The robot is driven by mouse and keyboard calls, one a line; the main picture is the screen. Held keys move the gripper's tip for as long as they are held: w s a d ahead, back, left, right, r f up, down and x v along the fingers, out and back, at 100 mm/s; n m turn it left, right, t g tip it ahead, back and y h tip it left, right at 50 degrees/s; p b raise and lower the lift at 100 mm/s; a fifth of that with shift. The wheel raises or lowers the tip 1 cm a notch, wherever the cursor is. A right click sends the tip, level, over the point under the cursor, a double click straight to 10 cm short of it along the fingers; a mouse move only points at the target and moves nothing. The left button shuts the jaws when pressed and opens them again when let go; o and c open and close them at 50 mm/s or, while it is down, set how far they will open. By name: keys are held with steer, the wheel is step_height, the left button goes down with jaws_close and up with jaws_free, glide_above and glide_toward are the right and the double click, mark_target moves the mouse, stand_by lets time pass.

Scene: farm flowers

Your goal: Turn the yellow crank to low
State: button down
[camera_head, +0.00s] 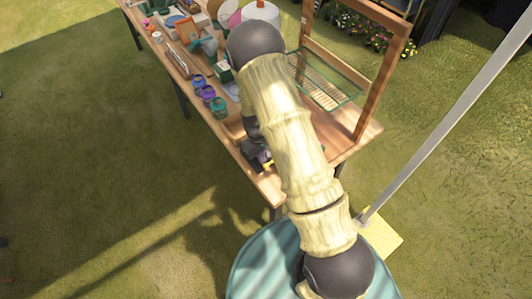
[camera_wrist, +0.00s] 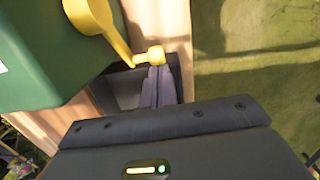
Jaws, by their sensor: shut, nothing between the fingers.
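The yellow crank (camera_wrist: 106,24) is on a green box (camera_wrist: 45,60) in the wrist view. Its arm slants down to the right and ends in a handle with a rounded knob (camera_wrist: 156,54). My gripper (camera_wrist: 157,72) is shut and empty. Its fingertips are right at the knob, just below it in the picture; I cannot tell whether they touch. In the head view my gripper (camera_head: 258,160) is low over the near end of the wooden table, and my arm hides most of the crank and box. No low marking is readable.
The wooden table (camera_head: 268,187) holds several small coloured jars (camera_head: 209,92) and, farther back, a clutter of pots and tools. A wooden frame with a wire shelf (camera_head: 322,80) stands to the right of my arm. Grass lies beyond the table edge.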

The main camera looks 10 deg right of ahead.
steer(key=w+a+r+b, duration=0.1)
steer(key=w+a+r, duration=0.1)
steer(key=r, duration=1)
steer(key=shift+w+r, duration=0.3)
steer(key=shift+w, duration=0.2)
steer(key=shift+r+b, duration=0.2)
steer(key=shift+b, duration=3.4)
steer(key=shift+f, duration=0.1)
